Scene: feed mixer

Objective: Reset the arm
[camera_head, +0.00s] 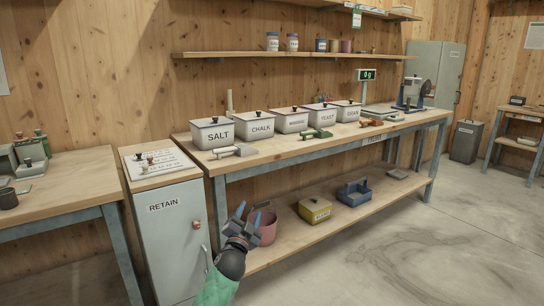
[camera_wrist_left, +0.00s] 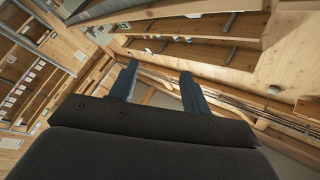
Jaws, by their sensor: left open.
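My left gripper (camera_head: 245,213) is in the lower middle of the head view, on a green arm that comes in from the bottom. Its two blue-grey fingers point up and stand apart, with nothing between them. It is in front of the lower shelf of the long bench, and it partly covers a pink bucket (camera_head: 268,226); I cannot tell whether they touch. In the left wrist view the fingers (camera_wrist_left: 160,88) are also spread and empty, with a blurred, tilted view of the room behind. My right gripper is in neither view.
The long wooden bench (camera_head: 290,150) carries several white lidded bins, labelled SALT (camera_head: 212,134) and CHALK (camera_head: 256,127) at the left. A grey RETAIN cabinet (camera_head: 170,235) stands left of my gripper. A yellow box (camera_head: 314,209) and blue caddy (camera_head: 353,191) sit on the lower shelf.

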